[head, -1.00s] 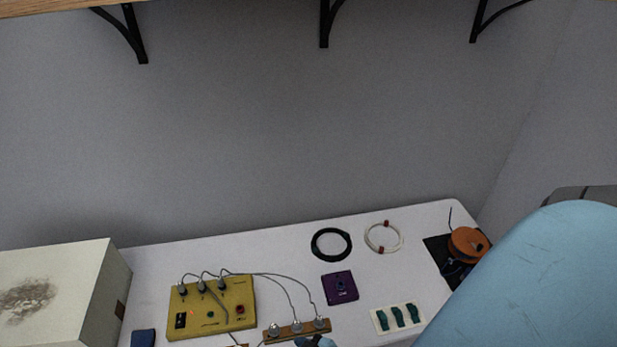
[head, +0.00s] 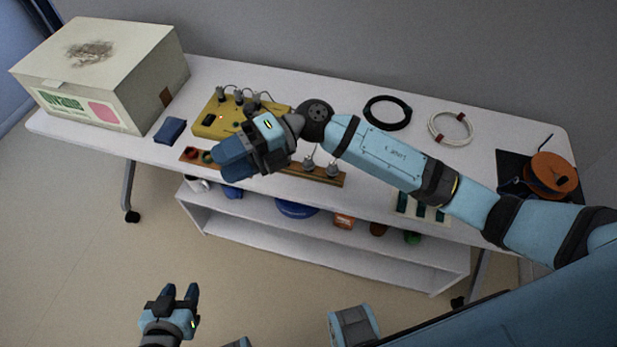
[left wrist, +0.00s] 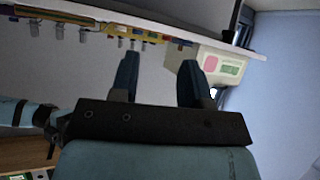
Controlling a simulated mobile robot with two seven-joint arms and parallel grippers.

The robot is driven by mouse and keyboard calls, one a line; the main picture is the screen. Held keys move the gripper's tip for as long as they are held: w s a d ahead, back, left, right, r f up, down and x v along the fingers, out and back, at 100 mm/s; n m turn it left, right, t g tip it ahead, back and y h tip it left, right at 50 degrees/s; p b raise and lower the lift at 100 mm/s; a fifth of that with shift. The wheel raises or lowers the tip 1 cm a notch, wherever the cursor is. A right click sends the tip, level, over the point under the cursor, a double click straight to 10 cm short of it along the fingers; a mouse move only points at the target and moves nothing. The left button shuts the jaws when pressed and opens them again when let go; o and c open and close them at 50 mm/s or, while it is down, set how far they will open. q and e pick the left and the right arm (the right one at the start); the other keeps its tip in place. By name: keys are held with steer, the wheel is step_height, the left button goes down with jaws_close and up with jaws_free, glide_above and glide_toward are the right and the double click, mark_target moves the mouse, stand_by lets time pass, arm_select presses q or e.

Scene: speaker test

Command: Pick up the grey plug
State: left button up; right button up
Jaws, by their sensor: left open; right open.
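Small grey plugs (head: 309,164) stand at the right end of a wooden rail (head: 320,176), with thin cables. Darker plugs (head: 239,97) sit in the back of a yellow box (head: 206,128). I cannot tell which one the task means. My right gripper (head: 228,160) is open above the table's front edge, over the rail, and hides part of the rail and box. I see nothing held in it. My left gripper (head: 180,293) is open and empty, low over the floor. Its two fingers also show apart in the left wrist view (left wrist: 158,72).
A cream carton (head: 130,70) stands at the table's left end, beside a blue block (head: 170,130). Black (head: 387,112) and white (head: 450,128) cable rings and an orange spool (head: 553,174) lie rightward. A low shelf (head: 340,262) with several items stands underneath.

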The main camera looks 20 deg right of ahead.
steer(key=w+d+f+n+h+b, duration=0.3)
steer(key=d+f+h+b, duration=0.1)
steer(key=f+h, duration=0.35)
steer(key=t+h+b, duration=0.4)
steer(key=h+b, duration=0.2)
steer(key=h, duration=0.4)
glide_toward(309, 157)
steer(key=shift+y, duration=0.25)
steer(key=f, duration=0.7)
steer(key=shift+s+d+f+b, duration=0.1)
steer(key=shift+d+f+b, duration=0.15)
steer(key=shift+b, duration=0.15)
step_height(309, 157, down, 5)
steer(key=shift+a+r+b, duration=0.1)
steer(key=shift+b, duration=0.35)
steer(key=c, duration=0.8)
arm_select(q)
step_height(309, 157, down, 8)
steer(key=d, duration=0.1)
steer(key=shift+w+d+f+t+h, duration=0.15)
steer(key=shift+w+d+t+h, duration=0.05)
steer(key=shift+t+h, duration=0.1)
